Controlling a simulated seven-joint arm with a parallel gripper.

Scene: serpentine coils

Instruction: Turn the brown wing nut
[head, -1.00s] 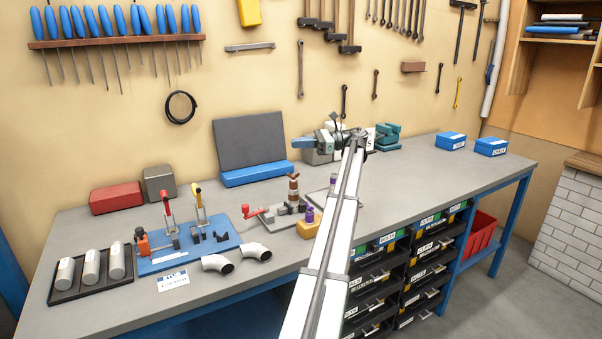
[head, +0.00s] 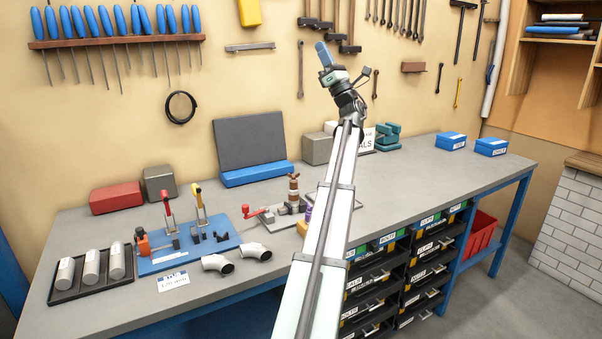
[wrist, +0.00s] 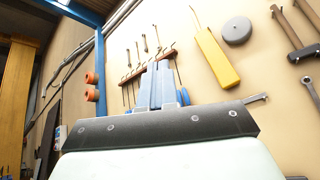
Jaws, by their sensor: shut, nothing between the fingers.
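The brown wing nut (head: 293,178) sits on top of an upright post on a grey fixture plate (head: 276,222) near the middle of the bench. It looks small in the head view and does not show in the wrist view. My gripper (head: 322,47) is raised high above the bench, up and to the right of the wing nut and well apart from it. Its blue fingers point up and to the left in the head view. In the wrist view the fingers (wrist: 159,72) lie together with nothing between them.
On the same fixture is a red-handled clamp (head: 256,212). A blue plate (head: 188,245) with toggle clamps and two silver pipe elbows (head: 257,251) lie to the left. My arm hides part of the bench right of the fixture. Tools hang on the wall behind.

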